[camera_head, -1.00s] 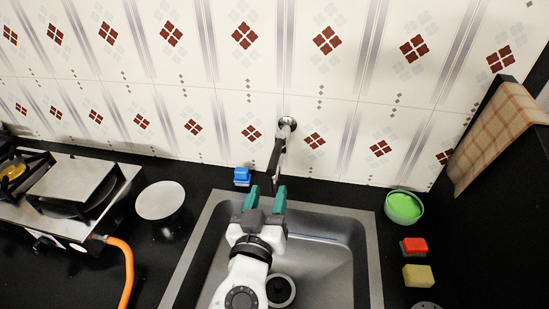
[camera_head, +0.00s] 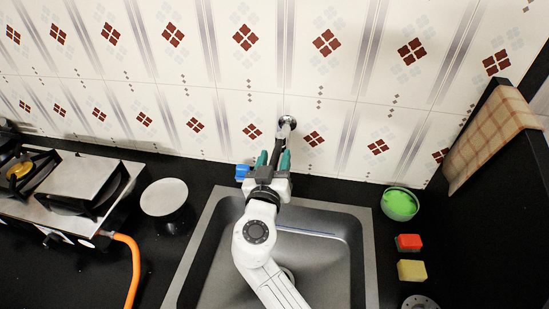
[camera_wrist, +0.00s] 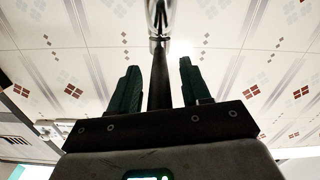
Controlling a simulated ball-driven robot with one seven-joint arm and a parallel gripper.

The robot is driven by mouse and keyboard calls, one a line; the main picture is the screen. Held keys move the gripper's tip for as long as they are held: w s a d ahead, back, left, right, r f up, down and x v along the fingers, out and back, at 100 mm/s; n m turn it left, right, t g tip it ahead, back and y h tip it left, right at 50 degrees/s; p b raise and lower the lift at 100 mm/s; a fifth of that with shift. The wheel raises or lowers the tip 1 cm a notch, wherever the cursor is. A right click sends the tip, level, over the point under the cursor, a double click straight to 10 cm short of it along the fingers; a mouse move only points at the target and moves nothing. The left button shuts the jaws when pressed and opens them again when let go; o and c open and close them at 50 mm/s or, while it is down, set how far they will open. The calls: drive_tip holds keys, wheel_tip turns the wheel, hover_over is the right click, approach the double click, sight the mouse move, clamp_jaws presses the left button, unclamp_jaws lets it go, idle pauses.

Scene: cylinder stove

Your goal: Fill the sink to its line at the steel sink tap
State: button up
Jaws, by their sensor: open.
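The steel sink (camera_head: 366,240) is set in the black counter, and its basin looks empty. A thin blue line (camera_head: 312,234) runs along its far inner wall. The tap (camera_head: 287,127) comes out of the tiled wall above the sink; its dark handle or spout reaches toward me. My gripper (camera_head: 273,159) is open, with its green fingers on either side of the dark part of the tap. In the wrist view, that dark bar of the tap (camera_wrist: 160,75) stands between the two fingers, with visible gaps on both sides.
A blue object (camera_head: 242,171) is close to the left of my gripper. A green bowl (camera_head: 399,203), a red sponge (camera_head: 408,242) and a yellow sponge (camera_head: 411,270) lie right of the sink. A round-topped stand (camera_head: 164,197) and a stove (camera_head: 60,195) with an orange hose (camera_head: 133,270) are left.

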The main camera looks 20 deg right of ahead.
clamp_jaws()
idle(0.4)
